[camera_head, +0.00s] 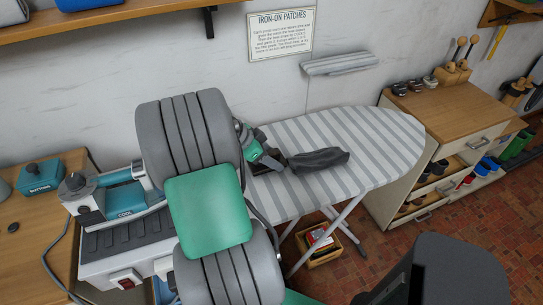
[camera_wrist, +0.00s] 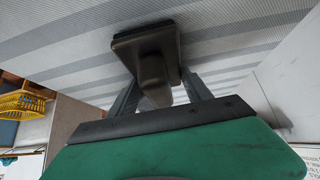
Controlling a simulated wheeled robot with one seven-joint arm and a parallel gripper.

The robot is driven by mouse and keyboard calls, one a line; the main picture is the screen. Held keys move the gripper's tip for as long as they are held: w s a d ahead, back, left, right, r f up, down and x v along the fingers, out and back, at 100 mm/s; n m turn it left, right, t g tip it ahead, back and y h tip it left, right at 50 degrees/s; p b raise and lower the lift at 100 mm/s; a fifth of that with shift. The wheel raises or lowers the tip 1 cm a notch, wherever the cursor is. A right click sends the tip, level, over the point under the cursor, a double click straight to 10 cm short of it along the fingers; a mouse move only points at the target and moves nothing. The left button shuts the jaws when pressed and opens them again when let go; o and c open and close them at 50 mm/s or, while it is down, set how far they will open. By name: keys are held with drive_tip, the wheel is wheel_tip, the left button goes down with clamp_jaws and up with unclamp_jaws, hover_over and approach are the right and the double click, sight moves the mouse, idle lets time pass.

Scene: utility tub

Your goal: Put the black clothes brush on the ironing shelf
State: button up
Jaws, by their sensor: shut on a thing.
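The black clothes brush (camera_head: 320,160) is a long dark block at the far end of my gripper (camera_head: 281,162), over the striped ironing board (camera_head: 375,130). In the wrist view my gripper (camera_wrist: 160,88) has its two fingers on either side of the brush's dark grip (camera_wrist: 150,65). They are shut on it. The brush's wider black base lies against or just above the striped cloth; I cannot tell whether it touches. A wooden wall shelf (camera_head: 110,16) at the upper left may be the ironing shelf. My arm hides part of the board's left end.
A bench at left holds a teal and grey iron (camera_head: 120,200) and a teal box (camera_head: 40,176). A wooden cabinet (camera_head: 450,105) stands right of the board. A wall-mounted grey sleeve board (camera_head: 340,64) hangs behind it. The board's right half is clear.

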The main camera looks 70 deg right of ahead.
drive_tip(key=shift+f, duration=0.15)
drive_tip(key=o, duration=1.7)
